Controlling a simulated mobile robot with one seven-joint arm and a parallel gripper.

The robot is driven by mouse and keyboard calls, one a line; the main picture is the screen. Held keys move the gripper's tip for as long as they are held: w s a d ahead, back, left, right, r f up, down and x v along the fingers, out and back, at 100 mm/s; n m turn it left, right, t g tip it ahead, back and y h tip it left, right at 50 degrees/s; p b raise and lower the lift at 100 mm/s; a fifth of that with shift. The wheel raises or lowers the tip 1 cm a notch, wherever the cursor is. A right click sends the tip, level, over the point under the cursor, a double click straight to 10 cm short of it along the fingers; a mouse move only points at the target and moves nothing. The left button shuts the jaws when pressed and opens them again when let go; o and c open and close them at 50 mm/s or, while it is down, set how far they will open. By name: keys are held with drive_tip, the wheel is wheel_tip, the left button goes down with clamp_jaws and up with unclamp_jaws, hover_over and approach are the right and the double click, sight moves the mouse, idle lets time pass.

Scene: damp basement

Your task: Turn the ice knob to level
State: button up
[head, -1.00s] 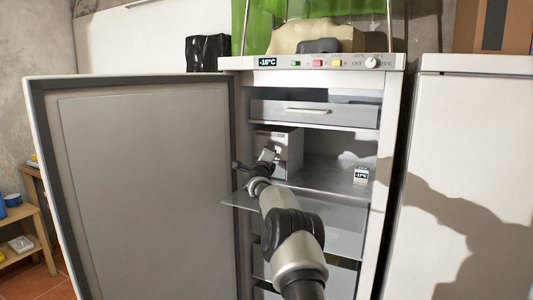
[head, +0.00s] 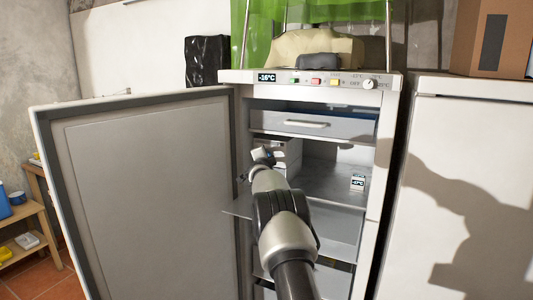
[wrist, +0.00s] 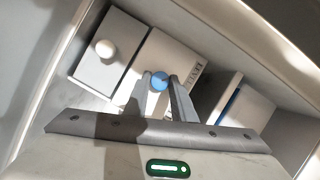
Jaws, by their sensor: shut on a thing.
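The ice unit is a pale box (head: 290,150) on the upper left shelf inside the open freezer. In the wrist view its front (wrist: 180,58) carries dark lettering, partly hidden by a finger. A small round blue knob (wrist: 158,81) sits on that front, between my fingertips. My gripper (wrist: 158,86) is shut on the blue knob. In the head view my gripper (head: 265,155) is in front of the box, and my arm hides part of it. The knob's exact pointing direction is too small to tell.
The freezer door (head: 150,200) stands open at left. A drawer (head: 310,122) is above the box, and a small thermometer (head: 357,182) is on the shelf at right. A white round knob (wrist: 105,48) is on a grey panel left of the blue knob.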

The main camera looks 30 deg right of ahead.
drive_tip(key=shift+r+n, duration=0.1)
drive_tip(key=shift+n, duration=0.4)
drive_tip(key=shift+n+g, duration=0.3)
drive_tip(key=o, duration=1.1)
drive_tip(key=shift+c, duration=0.2)
drive_tip(key=b+v, duration=1)
drive_tip(key=v, duration=0.7)
drive_tip(key=shift+s, duration=0.2)
drive_tip(key=shift+a, duration=0.1)
